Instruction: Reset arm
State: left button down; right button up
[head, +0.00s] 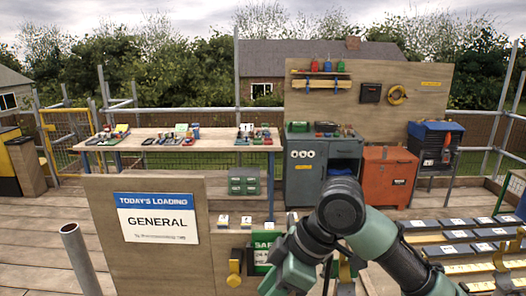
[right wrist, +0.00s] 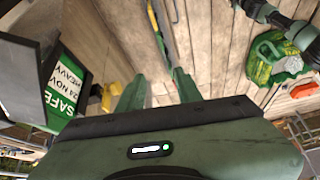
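My right arm bends in the lower middle of the head view, in front of the workbench area, and its forearm points down out of the bottom edge. I cannot make out its fingertips there. In the right wrist view, my right gripper (right wrist: 159,75) shows two green fingers spread apart. Nothing is between them but wooden decking farther off. My left gripper is in neither view. A green and dark arm link shows at the top right of the wrist view.
A plywood board with a "GENERAL" sign (head: 157,218) stands front left. Behind are a long table (head: 170,143), a grey cabinet (head: 305,185) and an orange cabinet (head: 388,180). Rows of tiles (head: 470,250) lie at right. A green bag (right wrist: 268,62) lies on the decking (right wrist: 215,40).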

jog(key=s+d+f+m+t, duration=0.2)
jog(key=s+f+m, duration=0.15)
jog(key=f, duration=0.55)
jog(key=s+d+f+m+t, duration=0.1)
jog(key=s+d+f+m, duration=0.2)
jog(key=f, duration=0.7)
jog(key=s+d+f+m+h, duration=0.3)
jog(key=s+d+f+m, duration=0.1)
jog(key=s+d, duration=0.3)
jog(key=s+d+f+m+h, duration=0.2)
jog(key=s+d+f+m, duration=0.2)
jog(key=s+d, duration=0.35)
notch_tip(320, 180, down, 30)
jog(key=s+g+b, duration=0.1)
jog(key=s+b, duration=0.1)
jog(key=b, duration=0.1)
jog(key=s+d+f+g+b, duration=0.1)
jog(key=s+d+f+b, duration=0.1)
jog(key=s+f, duration=1.4)
notch_tip(320, 180, down, 2)
jog(key=shift+d+h, duration=0.3)
jog(key=shift+d, duration=0.35)
